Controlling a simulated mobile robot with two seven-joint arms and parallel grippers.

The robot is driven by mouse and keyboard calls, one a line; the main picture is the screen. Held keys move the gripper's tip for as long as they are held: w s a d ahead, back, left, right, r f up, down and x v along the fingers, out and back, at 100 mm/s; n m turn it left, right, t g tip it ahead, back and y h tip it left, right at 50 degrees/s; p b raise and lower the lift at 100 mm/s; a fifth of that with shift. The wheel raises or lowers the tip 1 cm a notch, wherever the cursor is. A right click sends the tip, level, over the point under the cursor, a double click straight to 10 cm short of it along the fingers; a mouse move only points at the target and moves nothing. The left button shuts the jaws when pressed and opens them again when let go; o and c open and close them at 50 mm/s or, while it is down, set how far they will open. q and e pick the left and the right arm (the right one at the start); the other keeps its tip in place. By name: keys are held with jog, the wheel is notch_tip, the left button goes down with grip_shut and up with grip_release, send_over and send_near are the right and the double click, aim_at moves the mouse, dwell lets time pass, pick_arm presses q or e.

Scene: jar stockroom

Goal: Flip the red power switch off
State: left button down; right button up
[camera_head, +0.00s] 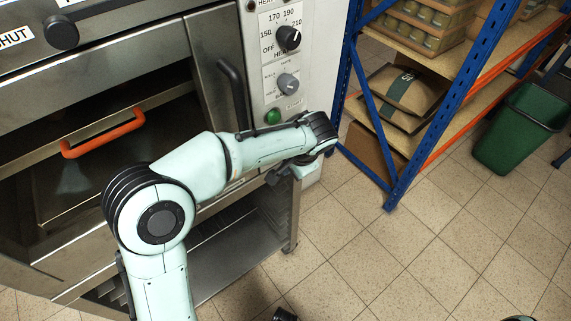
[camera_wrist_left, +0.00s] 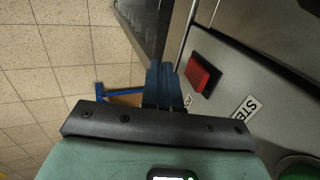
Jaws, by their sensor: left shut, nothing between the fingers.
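The red power switch (camera_wrist_left: 202,74) is a rocker in a dark frame on the grey panel in the left wrist view. Which way it is tipped I cannot tell. In the head view it is hidden, seemingly behind my left arm. My left gripper (camera_wrist_left: 163,68) has its dark blue fingers together and empty, just left of the switch in the wrist view, with a small gap in the picture. In the head view, the left gripper (camera_head: 273,178) is low beside the panel's lower end, partly hidden by the wrist.
The panel has two dials, a black one (camera_head: 288,38) and a grey one (camera_head: 287,83), and a green button (camera_head: 273,117). An oven door with an orange handle (camera_head: 103,134) is at left. A blue-framed rack (camera_head: 398,180) stands right, beside a green bin (camera_head: 520,128). Tiled floor lies clear between.

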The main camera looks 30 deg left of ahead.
pick_arm(q)
jog(key=s+d+r+p, duration=0.1)
jog(key=s+d+r, duration=0.1)
jog(key=d+r, duration=0.4)
jog(key=shift+s+d+r, duration=0.25)
jog(key=shift+s+r, duration=0.1)
jog(key=shift+r, duration=0.45)
pick_arm(e)
jog(key=shift+s+d+r, duration=0.25)
jog(key=shift+s+r, duration=0.15)
jog(key=shift+r, duration=0.15)
jog(key=shift+s, duration=0.1)
